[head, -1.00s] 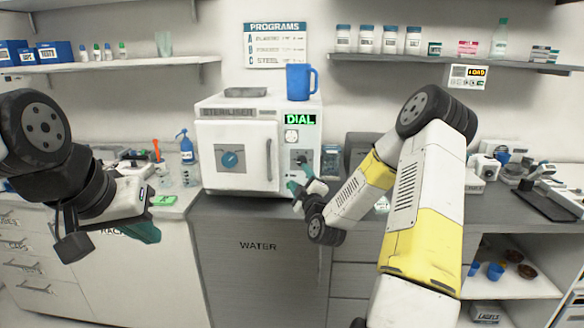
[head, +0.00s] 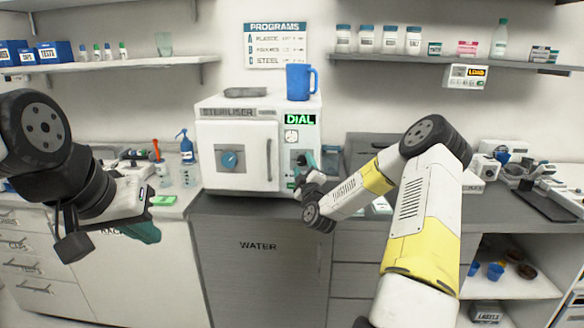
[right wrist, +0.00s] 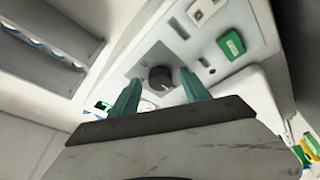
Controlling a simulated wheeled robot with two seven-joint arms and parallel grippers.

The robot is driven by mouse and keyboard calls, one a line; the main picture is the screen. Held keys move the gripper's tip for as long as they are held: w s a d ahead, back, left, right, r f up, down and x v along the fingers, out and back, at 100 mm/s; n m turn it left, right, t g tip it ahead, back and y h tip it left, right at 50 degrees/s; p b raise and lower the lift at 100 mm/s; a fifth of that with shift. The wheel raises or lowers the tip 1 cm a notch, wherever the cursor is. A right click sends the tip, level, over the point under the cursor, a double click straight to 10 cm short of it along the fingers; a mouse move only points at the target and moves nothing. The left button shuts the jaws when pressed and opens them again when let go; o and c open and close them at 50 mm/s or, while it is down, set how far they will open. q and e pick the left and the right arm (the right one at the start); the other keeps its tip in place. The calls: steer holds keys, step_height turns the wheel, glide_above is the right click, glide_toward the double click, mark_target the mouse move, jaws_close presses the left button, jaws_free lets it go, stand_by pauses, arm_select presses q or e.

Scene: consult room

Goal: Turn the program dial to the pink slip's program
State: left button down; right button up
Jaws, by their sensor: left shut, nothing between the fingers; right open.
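The white steriliser (head: 212,181) stands on the counter, with a lit green DIAL display (head: 300,119) on its right panel. My right gripper (head: 304,163) is open in front of that panel and covers part of it. In the right wrist view the dark round program dial (right wrist: 160,78) shows between and beyond the open teal fingers; I cannot read its setting. The programs sign (head: 277,45) hangs on the wall, listing A, B and C. A small pink item (head: 467,48) stands on the right shelf, its text unreadable. My left gripper (head: 146,232) is shut and empty at the left.
A blue jug (head: 298,82) and a grey tray (head: 246,92) sit on the steriliser. A blue spray bottle (head: 186,147) and a green slip (head: 163,201) are on the left counter. A green button (right wrist: 231,44) is near the dial.

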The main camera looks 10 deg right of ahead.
jaws_close()
